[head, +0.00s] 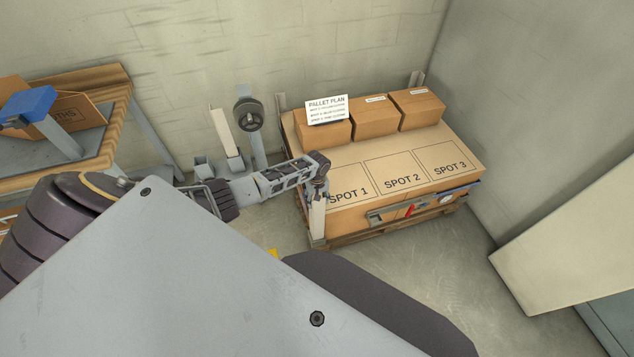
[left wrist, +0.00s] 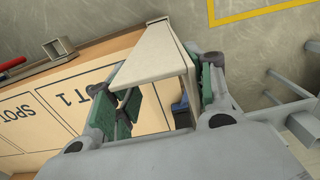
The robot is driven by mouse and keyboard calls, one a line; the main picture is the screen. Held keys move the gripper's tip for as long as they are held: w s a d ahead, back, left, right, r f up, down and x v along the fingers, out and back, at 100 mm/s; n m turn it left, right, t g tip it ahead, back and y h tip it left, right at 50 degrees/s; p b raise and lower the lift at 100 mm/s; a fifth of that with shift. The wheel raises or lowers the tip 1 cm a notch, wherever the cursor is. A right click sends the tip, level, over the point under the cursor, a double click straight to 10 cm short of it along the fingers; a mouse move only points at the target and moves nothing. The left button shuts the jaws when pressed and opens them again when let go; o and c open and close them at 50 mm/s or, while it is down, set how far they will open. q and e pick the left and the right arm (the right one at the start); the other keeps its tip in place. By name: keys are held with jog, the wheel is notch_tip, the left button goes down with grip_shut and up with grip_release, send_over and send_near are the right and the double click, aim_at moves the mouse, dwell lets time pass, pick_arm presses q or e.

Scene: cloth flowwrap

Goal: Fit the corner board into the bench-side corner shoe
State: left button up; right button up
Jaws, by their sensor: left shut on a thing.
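My left gripper (head: 317,180) is shut on the cream, L-shaped corner board (head: 317,218). The board hangs upright below the fingers at the near left corner of the loaded pallet. In the left wrist view the board (left wrist: 155,58) lies between the green finger pads of my left gripper (left wrist: 168,95). A grey corner shoe (head: 318,241) shows low at that pallet corner, under the board. I cannot tell whether the board's foot is inside the shoe or just above it. My right gripper is not in view.
The pallet load's top (head: 385,172) has marked spots and several cartons along its back. A grey rail with a red-handled tool (head: 410,211) runs along its front. A bench (head: 110,150) stands left. Another cream board (head: 226,132) stands by a strap reel (head: 249,114).

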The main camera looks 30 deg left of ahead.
pick_arm(q)
jog(key=shift+f+b, duration=0.4)
jog(key=shift+f, duration=0.25)
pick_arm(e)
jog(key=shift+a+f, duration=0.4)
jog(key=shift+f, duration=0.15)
pick_arm(q)
jog(key=shift+f, duration=0.2)
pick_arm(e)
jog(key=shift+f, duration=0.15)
pick_arm(q)
jog(key=o, duration=1)
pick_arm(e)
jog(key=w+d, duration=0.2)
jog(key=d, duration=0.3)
pick_arm(q)
jog(key=shift+o, duration=0.5)
jog(key=o, duration=0.4)
jog(key=shift+c, duration=0.2)
jog(key=shift+r+p, duration=2.2)
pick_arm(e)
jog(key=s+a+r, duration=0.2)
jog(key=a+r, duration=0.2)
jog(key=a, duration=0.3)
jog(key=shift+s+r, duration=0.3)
